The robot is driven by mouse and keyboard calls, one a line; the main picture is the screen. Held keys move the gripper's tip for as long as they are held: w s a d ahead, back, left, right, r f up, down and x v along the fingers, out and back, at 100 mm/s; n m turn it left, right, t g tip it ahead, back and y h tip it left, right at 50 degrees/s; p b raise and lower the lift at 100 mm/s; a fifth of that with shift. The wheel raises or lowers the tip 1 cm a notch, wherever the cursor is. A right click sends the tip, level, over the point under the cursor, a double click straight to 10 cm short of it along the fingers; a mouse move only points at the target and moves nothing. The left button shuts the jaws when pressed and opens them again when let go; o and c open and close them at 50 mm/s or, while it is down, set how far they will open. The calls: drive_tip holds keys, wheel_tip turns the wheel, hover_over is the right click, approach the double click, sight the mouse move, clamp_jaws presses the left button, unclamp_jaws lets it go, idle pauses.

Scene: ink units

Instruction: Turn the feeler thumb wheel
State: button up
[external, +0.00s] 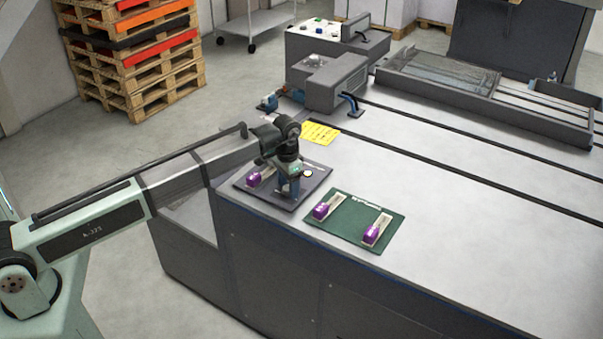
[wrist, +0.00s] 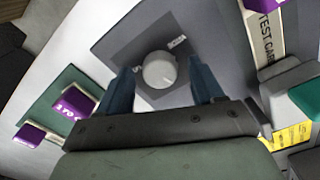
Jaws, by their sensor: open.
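A round pale knob (wrist: 159,70), which looks like the feeler thumb wheel, sits on a dark grey plate (wrist: 218,50) in the wrist view. My gripper (wrist: 160,78) is open, with one blue finger on each side of the knob and a gap at both sides. I cannot tell how far the fingertips are above the plate. In the external view my gripper (external: 288,192) points down over the dark plate (external: 250,184). A small white disc (external: 308,173) shows just right of it, partly hidden by the gripper.
A purple-ended block (external: 254,180) lies on the dark plate, close left of my gripper. A green mat (external: 350,228) with two purple-ended blocks lies to the right. A yellow label (external: 320,132) and a grey machine unit (external: 336,82) are behind.

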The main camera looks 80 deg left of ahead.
sight(288, 187)
drive_tip(key=c, duration=1.1)
drive_tip(key=shift+o, duration=0.2)
drive_tip(key=shift+m, duration=2.2)
drive_tip(key=o, duration=1.1)
drive_tip(key=shift+c, duration=0.2)
wheel_tip(288, 187, up, 14)
